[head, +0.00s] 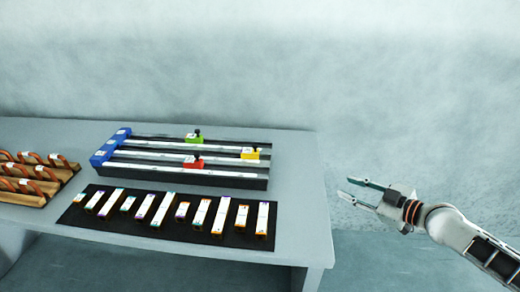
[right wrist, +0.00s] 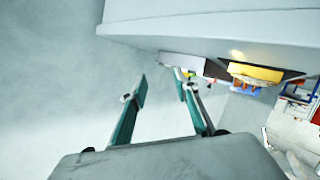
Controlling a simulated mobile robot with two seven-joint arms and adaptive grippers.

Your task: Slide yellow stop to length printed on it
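The yellow stop (head: 250,153) sits near the right end of the middle rail of a dark three-rail fixture (head: 200,178) on the table. Its printed length is too small to read. A green stop (head: 194,138) is on the far rail and a red stop (head: 194,162) on the near rail. Blue blocks (head: 104,152) form the fixture's left end. My right gripper (head: 346,188) is open and empty, out past the table's right edge, well right of the yellow stop. Its two spread fingers also show in the right wrist view (right wrist: 162,92). My left gripper is not in view.
A black mat (head: 120,228) with several pale strips of different lengths lies in front of the fixture. A wooden rack (head: 30,199) with orange-brown loops stands at the left. The table (head: 308,205) is bare along its right side. A pale wall stands behind.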

